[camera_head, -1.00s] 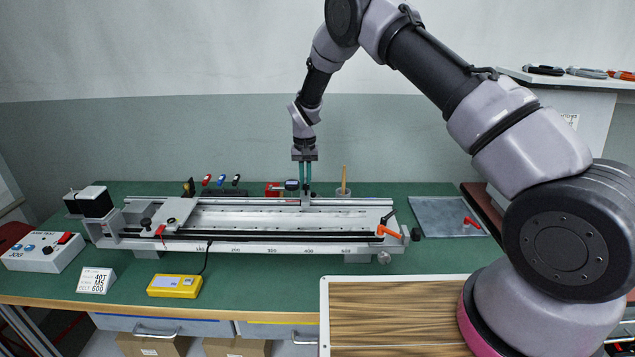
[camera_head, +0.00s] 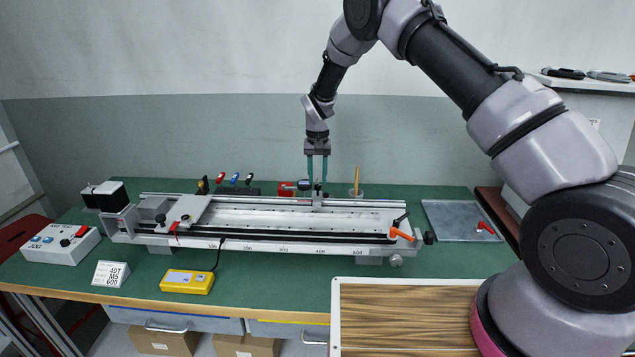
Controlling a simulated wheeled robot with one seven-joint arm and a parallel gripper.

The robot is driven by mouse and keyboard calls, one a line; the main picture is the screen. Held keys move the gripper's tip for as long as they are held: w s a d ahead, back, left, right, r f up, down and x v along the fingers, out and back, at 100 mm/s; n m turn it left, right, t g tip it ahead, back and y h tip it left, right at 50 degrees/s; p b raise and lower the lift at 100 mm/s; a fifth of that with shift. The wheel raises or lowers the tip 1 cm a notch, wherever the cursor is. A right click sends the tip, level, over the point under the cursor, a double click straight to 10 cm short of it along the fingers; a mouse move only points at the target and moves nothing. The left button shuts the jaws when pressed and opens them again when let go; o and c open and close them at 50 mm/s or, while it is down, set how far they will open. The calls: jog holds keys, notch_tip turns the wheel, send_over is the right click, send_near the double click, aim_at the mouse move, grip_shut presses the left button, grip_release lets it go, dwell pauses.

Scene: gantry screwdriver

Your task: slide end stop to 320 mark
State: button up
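The gantry rail (camera_head: 270,247) lies across the bench with a number scale along its front face; the digits are small and hard to read. A small upright block on the back rail, seemingly the end stop (camera_head: 318,199), stands right of the rail's middle. My gripper (camera_head: 317,183) points down over this block. Its two teal fingers are apart, one each side of the block's dark top. I cannot tell whether either finger touches it. The carriage plate (camera_head: 190,208) sits at the rail's left end. An orange lever (camera_head: 401,235) is at the right end.
A yellow meter (camera_head: 187,281) lies in front of the rail. A grey tray (camera_head: 455,222) is at the right. The wall is behind.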

notch_tip(320, 180, up, 9)
jog(key=shift+f, duration=0.15)
jog(key=s+d+r+m+t+y, duration=0.1)
jog(key=s+d+r, duration=0.3)
jog(key=d+r, duration=0.65)
jog(key=s+d+r+m+t+y, duration=0.15)
jog(key=s+d+r, duration=0.4)
jog(key=r, duration=0.95)
jog(key=s+d+r+t, duration=0.2)
jog(key=s+d+r, duration=0.4)
jog(key=s+d, duration=0.3)
jog(key=s+d+m+t, duration=0.1)
jog(key=s+d, duration=0.1)
jog(key=s, duration=0.5)
jog(key=s+d+t, duration=0.1)
jog(key=s+d, duration=0.1)
jog(key=s, duration=0.6)
jog(key=shift+s+d+m+t, duration=0.25)
jog(key=shift+d+m+t, duration=0.1)
jog(key=shift+h, duration=0.25)
